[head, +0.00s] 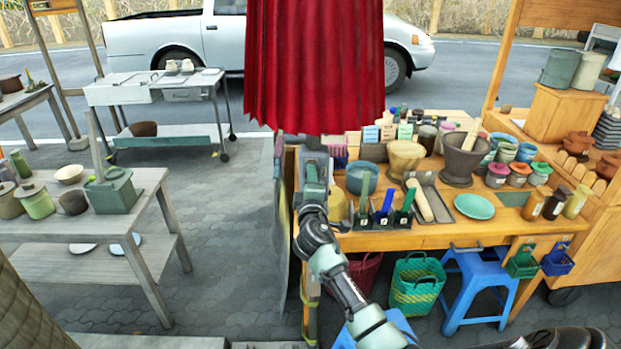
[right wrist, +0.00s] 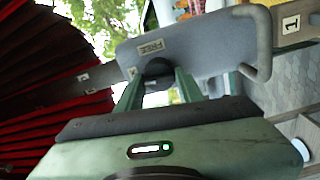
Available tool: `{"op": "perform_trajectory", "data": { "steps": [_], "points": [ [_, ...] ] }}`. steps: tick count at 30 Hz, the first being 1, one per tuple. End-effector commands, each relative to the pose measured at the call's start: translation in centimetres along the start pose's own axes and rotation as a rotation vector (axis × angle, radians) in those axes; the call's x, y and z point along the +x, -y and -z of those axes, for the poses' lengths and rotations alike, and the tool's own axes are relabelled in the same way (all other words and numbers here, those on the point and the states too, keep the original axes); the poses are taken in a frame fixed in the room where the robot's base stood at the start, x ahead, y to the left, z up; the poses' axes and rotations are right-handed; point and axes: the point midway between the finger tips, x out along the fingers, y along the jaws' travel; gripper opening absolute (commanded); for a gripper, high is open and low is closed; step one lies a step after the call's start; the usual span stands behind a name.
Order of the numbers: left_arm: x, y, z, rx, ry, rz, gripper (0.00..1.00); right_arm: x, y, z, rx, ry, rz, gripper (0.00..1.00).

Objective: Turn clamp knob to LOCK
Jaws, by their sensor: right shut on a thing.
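The clamp knob (right wrist: 157,68) is dark and round, on a grey metal plate (right wrist: 215,50) in the right wrist view. A small label (right wrist: 150,47) above the knob appears to read FREE; no LOCK label can be made out. My right gripper (right wrist: 156,88) has its two green fingers on either side of the knob and is shut on it. In the head view my right gripper (head: 314,185) is at the plate (head: 314,155) by the table's left end, below a folded red parasol (head: 313,65); the knob is hidden there by the gripper.
The wooden table (head: 440,236) to the right of my arm is crowded with a stone mortar (head: 462,160), bowls, jars and a tool holder. A blue stool (head: 480,290) and a green basket (head: 416,285) stand below.

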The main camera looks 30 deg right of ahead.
Motion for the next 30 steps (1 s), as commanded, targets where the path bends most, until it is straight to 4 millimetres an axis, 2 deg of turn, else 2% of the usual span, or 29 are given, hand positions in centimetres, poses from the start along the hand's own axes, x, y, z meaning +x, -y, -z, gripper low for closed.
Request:
{"op": "perform_trajectory", "data": {
  "steps": [10, 26, 27, 29, 30],
  "points": [
    [-0.41, -0.03, 0.04, 0.0, 0.0, 0.0, 0.36, -0.03, 0.16, 0.0, -0.136, 0.0, 0.002, 0.0],
    [-0.43, -0.05, 0.03, 0.001, 0.0, -0.001, 0.36, -0.04, 0.24, 0.0, -0.159, 0.0, 0.002, 0.0],
    [-0.43, -0.05, 0.03, 0.001, 0.0, -0.001, 0.36, -0.04, 0.24, -0.01, -0.159, 0.0, 0.002, 0.42],
    [-0.43, -0.05, 0.03, 0.001, 0.0, -0.001, 0.36, -0.04, 0.24, -0.01, -0.159, 0.0, 0.003, 0.57],
    [-0.43, -0.05, 0.03, 0.001, 0.0, -0.001, 0.36, -0.04, 0.23, 0.0, -0.158, 0.0, 0.002, 0.57]
  ]
}}
